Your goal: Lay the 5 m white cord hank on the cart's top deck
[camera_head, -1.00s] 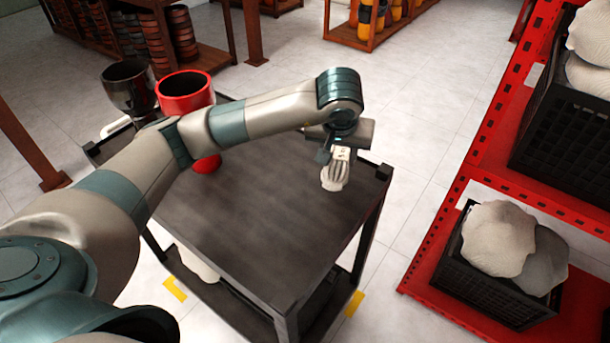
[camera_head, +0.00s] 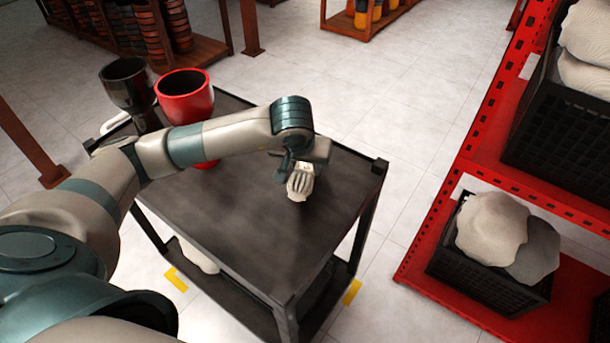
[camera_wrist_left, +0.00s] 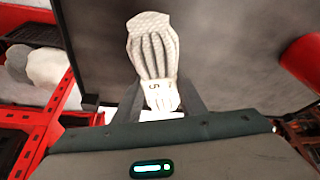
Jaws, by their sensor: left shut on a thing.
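The white cord hank (camera_head: 299,187) is a bundled loop with a paper band marked with a 5 in the left wrist view (camera_wrist_left: 153,55). My left gripper (camera_head: 303,168) is shut on its banded end, with a dark finger on each side in the left wrist view (camera_wrist_left: 158,98). The hank hangs over the dark top deck (camera_head: 240,230) of the cart, right of the middle. I cannot tell whether its lower end touches the deck. My right gripper is not in view.
A red goblet drum (camera_head: 186,98) and a black goblet drum (camera_head: 128,85) stand at the deck's far left. A red shelf (camera_head: 440,215) with black crates (camera_head: 487,275) of pale skins is on the right. The deck's front and middle are clear.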

